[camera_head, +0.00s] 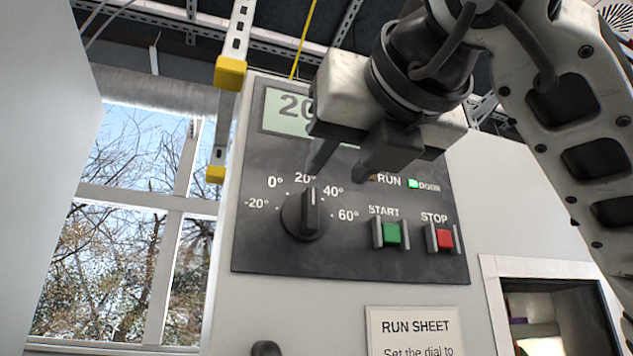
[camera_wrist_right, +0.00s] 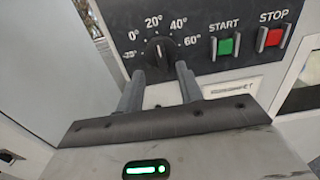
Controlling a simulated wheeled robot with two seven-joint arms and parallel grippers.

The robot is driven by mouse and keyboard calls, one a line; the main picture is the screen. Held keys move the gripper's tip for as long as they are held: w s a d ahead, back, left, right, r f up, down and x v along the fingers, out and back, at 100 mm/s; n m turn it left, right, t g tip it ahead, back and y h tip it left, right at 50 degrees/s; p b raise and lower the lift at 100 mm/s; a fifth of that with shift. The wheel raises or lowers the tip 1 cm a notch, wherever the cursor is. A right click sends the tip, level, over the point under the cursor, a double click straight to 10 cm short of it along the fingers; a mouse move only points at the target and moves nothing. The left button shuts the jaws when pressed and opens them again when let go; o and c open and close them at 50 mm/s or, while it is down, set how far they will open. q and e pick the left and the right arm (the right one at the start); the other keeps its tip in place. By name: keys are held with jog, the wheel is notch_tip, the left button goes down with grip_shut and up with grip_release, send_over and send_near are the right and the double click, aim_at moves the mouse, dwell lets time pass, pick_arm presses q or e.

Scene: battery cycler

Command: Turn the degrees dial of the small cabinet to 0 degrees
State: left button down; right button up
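The degrees dial (camera_head: 303,214) is a round dark knob on the cabinet's dark control panel (camera_head: 260,250). Its white line points up, about at the 20° mark. The scale runs from -20° to 60°, with 0° at upper left. The dial also shows in the right wrist view (camera_wrist_right: 158,51), just beyond my fingertips. My right gripper (camera_head: 342,166) is open and empty, its fingers apart, in front of the panel above the dial in the head view. In the wrist view its fingers (camera_wrist_right: 159,75) reach toward the dial's lower edge. My left gripper is not in view.
A green START button (camera_head: 392,233) and a red STOP button (camera_head: 444,238) sit right of the dial between guards. A display (camera_head: 284,110) reading 20 is partly hidden by my gripper. A run sheet (camera_head: 412,328) is below. A window is at left.

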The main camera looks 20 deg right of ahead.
aim_at(313, 197)
jog(key=w+p, duration=0.2)
jog(key=w, duration=0.6)
jog(key=shift+a, duration=0.15)
jog(key=shift+s, duration=0.1)
grip_shut()
